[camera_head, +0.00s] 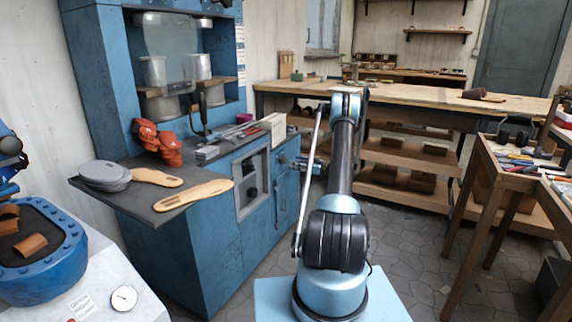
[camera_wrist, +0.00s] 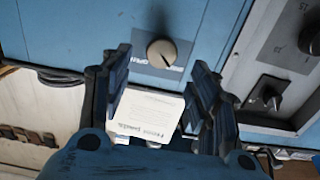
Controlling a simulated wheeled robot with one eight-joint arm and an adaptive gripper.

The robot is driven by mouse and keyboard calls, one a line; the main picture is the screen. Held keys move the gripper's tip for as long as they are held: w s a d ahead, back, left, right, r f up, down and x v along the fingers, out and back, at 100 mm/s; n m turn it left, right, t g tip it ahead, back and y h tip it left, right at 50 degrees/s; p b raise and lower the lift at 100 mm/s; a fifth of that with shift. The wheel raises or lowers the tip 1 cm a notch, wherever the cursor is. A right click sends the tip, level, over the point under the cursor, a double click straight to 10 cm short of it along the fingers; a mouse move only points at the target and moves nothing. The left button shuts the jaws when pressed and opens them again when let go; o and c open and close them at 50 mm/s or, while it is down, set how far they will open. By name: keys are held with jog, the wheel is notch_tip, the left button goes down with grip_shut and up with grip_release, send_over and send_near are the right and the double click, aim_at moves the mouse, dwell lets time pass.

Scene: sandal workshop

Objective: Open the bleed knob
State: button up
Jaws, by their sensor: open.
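In the wrist view a round beige knob (camera_wrist: 161,53) with a dark pointer line sits on a dark label plate on a blue panel. The plate's lettering is too small to read surely; it is likely the bleed knob. My gripper (camera_wrist: 160,78) is open, its two dark blue fingers on either side below the knob, with nothing between them touching it. In the head view my gripper (camera_head: 308,164) is beside the right side of the blue press cabinet (camera_head: 205,245). I cannot make out the knob in the head view.
A white printed card (camera_wrist: 148,116) shows between my fingers. In the head view, red gloves (camera_head: 168,150) and tan soles (camera_head: 192,194) lie on the dark shelf. A workbench (camera_head: 420,97) stands behind.

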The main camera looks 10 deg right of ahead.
aim_at(285, 160)
jog(key=x, duration=0.6)
jog(key=shift+w+a, duration=0.15)
jog(key=shift+a, duration=0.05)
jog(key=shift+c, duration=0.2)
jog(key=c, duration=1)
